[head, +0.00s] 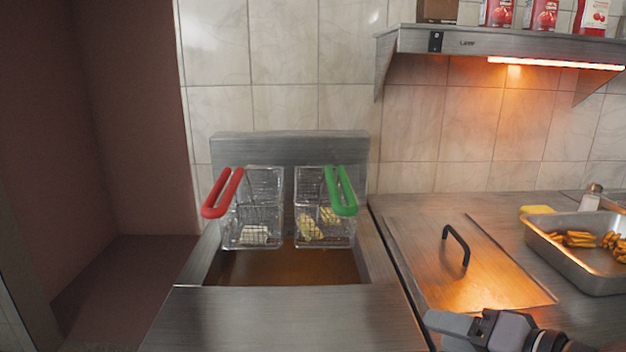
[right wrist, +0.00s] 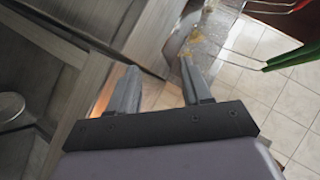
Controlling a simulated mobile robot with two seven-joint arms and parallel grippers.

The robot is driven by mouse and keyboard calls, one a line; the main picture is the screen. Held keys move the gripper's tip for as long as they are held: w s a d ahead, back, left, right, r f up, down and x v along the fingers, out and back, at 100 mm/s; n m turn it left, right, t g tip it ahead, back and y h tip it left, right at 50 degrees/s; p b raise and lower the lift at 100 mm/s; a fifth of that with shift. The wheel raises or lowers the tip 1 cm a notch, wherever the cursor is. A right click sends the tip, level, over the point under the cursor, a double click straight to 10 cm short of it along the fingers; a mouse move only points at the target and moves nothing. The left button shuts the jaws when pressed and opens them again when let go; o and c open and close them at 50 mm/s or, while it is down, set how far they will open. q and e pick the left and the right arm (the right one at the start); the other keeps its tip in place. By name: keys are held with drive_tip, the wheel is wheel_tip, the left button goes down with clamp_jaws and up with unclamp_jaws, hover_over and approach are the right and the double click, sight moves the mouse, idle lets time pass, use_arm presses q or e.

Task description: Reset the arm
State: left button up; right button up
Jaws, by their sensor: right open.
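My right gripper (head: 450,325) is at the bottom right of the head view, over the front of the steel counter. In the right wrist view its two fingers (right wrist: 158,92) are apart with nothing between them. My left gripper is not in view. Two wire fryer baskets hang at the back of the fryer: the left basket (head: 262,210) has a red handle (head: 222,192), and the right basket (head: 325,215) has a green handle (head: 341,191). Both hold pale food pieces. The green handle also shows at the right of the right wrist view (right wrist: 295,58). My right gripper is apart from both baskets.
The fryer vat (head: 285,267) holds brown oil. A steel lid with a black handle (head: 457,245) lies on the counter at right. A steel tray (head: 575,265) of fries stands farther right, near a shaker (head: 591,198). A shelf (head: 480,42) with a glowing lamp hangs above.

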drive_tip(key=s+d+f+n+g+h, duration=0.2)
drive_tip(key=s+f+n+g+h, duration=0.2)
drive_tip(key=s+f, duration=0.7)
drive_tip(key=s+d+f+n+g+h, duration=0.2)
drive_tip(key=s+f+n+g+h, duration=0.15)
drive_tip(key=s+f, duration=0.75)
drive_tip(key=w+a+f+t+y+p, duration=0.2)
drive_tip(key=w+a+f+t+p, duration=0.1)
drive_tip(key=w+t, duration=0.4)
drive_tip(key=shift+f+p, duration=0.4)
drive_tip(key=shift+p, duration=0.5)
